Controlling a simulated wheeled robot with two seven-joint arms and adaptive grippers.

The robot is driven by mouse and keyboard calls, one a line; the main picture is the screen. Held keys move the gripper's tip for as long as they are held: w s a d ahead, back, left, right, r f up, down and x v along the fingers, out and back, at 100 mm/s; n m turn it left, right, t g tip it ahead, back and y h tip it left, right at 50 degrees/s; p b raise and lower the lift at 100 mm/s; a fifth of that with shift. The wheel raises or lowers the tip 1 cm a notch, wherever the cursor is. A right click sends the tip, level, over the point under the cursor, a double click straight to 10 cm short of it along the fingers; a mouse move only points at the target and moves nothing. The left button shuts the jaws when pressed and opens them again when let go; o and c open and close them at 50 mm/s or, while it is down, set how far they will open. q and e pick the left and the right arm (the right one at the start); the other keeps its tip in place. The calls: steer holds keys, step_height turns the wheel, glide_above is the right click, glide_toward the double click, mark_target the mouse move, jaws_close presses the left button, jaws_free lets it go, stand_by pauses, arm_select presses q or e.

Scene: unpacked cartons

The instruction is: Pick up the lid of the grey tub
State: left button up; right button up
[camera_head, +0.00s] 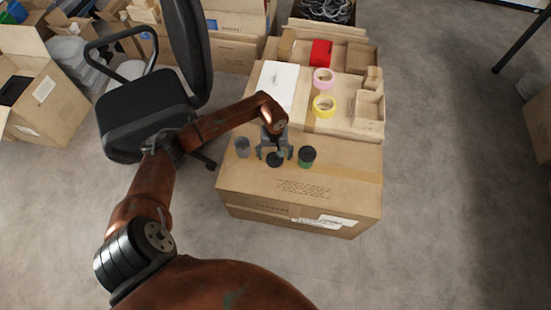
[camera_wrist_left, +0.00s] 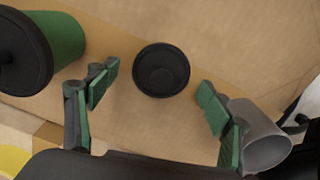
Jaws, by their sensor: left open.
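The round black lid (camera_head: 275,160) lies on top of the large carton, between two tubs. In the left wrist view the lid (camera_wrist_left: 161,70) shows a raised inner ring and sits between my finger pads, apart from both. My left gripper (camera_head: 275,153) is open above the lid, pointing down, with its fingers to either side; it also shows in the left wrist view (camera_wrist_left: 157,95). My right gripper is not in view.
A green tub with a black lid (camera_head: 307,157) stands close to the right finger. The large carton (camera_head: 340,185) bears them. Behind are a white sheet (camera_head: 279,84), yellow tape (camera_head: 323,106), pink tape (camera_head: 323,78) and a red box (camera_head: 320,53). An office chair (camera_head: 140,110) stands left.

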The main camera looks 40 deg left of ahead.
arm_select(q)
steer(key=shift+c, duration=0.4)
steer(key=c, duration=0.8)
steer(key=shift+c, duration=0.2)
